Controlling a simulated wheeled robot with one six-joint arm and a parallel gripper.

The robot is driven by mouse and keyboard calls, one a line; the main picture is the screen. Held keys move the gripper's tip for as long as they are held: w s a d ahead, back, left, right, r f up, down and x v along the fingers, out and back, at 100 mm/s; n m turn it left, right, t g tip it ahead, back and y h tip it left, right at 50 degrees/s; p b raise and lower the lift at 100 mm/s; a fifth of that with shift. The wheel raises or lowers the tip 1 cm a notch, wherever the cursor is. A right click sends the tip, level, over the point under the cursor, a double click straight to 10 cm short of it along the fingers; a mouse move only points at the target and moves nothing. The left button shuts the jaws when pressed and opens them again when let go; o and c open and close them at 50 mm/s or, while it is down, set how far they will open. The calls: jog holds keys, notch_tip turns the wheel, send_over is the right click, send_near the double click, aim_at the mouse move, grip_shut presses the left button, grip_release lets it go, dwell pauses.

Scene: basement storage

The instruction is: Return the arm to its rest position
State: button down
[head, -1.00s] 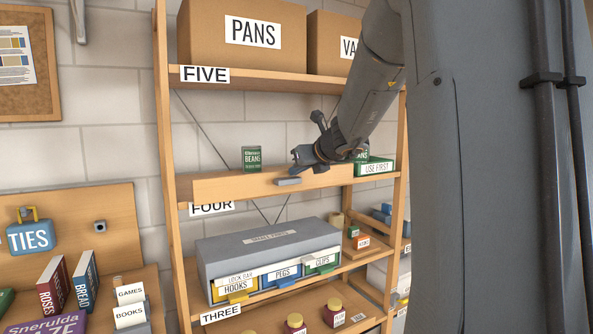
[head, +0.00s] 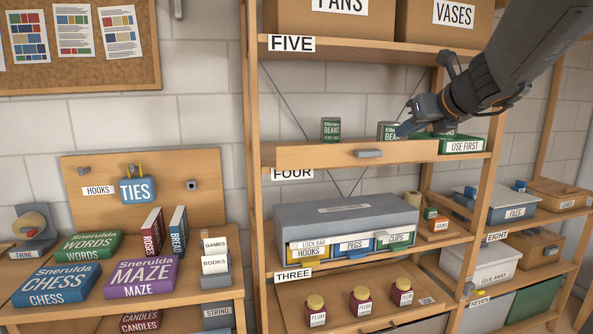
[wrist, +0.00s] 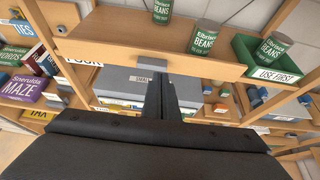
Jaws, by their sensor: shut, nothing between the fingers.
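My gripper (head: 402,129) is at the end of my arm, which reaches in from the upper right in the head view. It is in front of shelf four, near the second beans can, and partly covers that can and the green box. In the wrist view, the two dark fingers of my gripper (wrist: 168,92) are together with nothing between them. They show just below the grey handle (wrist: 152,64) of the wooden front of shelf four. The exact gap to the shelf is unclear.
Green beans cans (head: 331,130) and a USE FIRST box (head: 464,145) stand on shelf four. Below are a grey drawer unit (head: 345,215) and several jars (head: 361,300). A bench with game boxes (head: 142,277) is at left. Another rack with bins (head: 519,207) is at right.

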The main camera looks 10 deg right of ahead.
jog(key=s+a+f+n+g+y, duration=0.1)
jog(key=s+a+f+n+g, duration=0.25)
jog(key=a+f+n, duration=0.6)
jog(key=s+a+f+n+g+y, duration=0.1)
jog(key=s+a+f+n+g, duration=0.45)
jog(key=f, duration=0.75)
jog(key=s+a+f+n+g+h, duration=0.1)
jog(key=s+a+f+n, duration=0.2)
jog(key=s+f+n, duration=0.3)
jog(key=s+a+f+n+g+h, duration=0.1)
jog(key=s+a+f+n, duration=0.2)
jog(key=s+f+n, duration=0.4)
jog(key=f+n, duration=0.1)
jog(key=n, duration=0.6)
jog(key=shift+a+f+g, duration=0.15)
jog(key=shift+g, duration=0.15)
